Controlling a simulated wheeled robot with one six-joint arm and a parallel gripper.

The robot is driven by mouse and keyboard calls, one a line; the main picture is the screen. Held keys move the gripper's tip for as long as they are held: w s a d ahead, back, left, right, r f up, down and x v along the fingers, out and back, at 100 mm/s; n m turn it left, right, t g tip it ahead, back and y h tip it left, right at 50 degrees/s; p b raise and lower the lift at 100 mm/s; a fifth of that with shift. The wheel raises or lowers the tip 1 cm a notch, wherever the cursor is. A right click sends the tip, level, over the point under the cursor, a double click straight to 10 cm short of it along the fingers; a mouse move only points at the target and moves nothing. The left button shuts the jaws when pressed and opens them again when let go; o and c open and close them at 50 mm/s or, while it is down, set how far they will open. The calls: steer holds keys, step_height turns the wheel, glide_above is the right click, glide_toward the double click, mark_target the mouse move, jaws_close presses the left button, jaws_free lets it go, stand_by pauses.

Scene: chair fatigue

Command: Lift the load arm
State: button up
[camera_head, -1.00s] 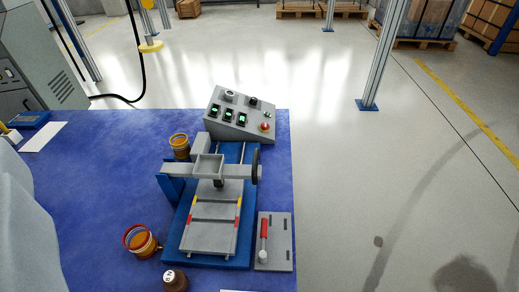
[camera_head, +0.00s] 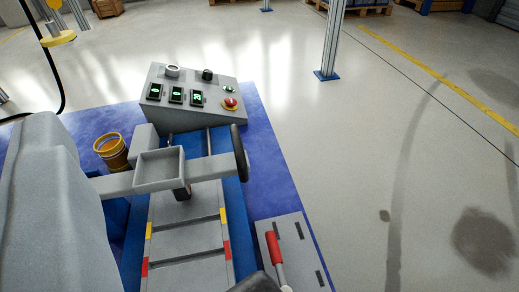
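The load arm (camera_head: 205,168) is a grey bar across the test rig, with a square open tray (camera_head: 160,168) on it and a black wheel (camera_head: 240,153) at its right end. It lies over the grey bed (camera_head: 188,240) with yellow and red marks, on a blue base. A large pale grey part of my own arm covers the left side and hides the bar's left end. A dark rounded part shows at the bottom edge, below the bed; I cannot tell if it is my gripper. No fingertips are clearly visible, and nothing is seen gripping the load arm.
A control box (camera_head: 195,95) with green-lit switches and a red button stands behind the rig. An orange cup (camera_head: 112,151) is behind the bar at left. A grey plate with a red-handled lever (camera_head: 274,248) lies at right. The blue table ends just beyond it.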

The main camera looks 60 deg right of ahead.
steer(key=d+f+m+g+h, duration=0.1)
steer(key=d+f+g+h, duration=0.3)
steer(key=f, duration=0.7)
steer(key=h, duration=0.2)
glide_toward(233, 125)
steer(key=shift+m, duration=0.3)
steer(key=x, duration=0.5)
steer(key=shift+w+d+f, duration=0.25)
steer(key=shift+d+f, duration=0.05)
steer(key=shift+f, duration=0.1)
jaws_close()
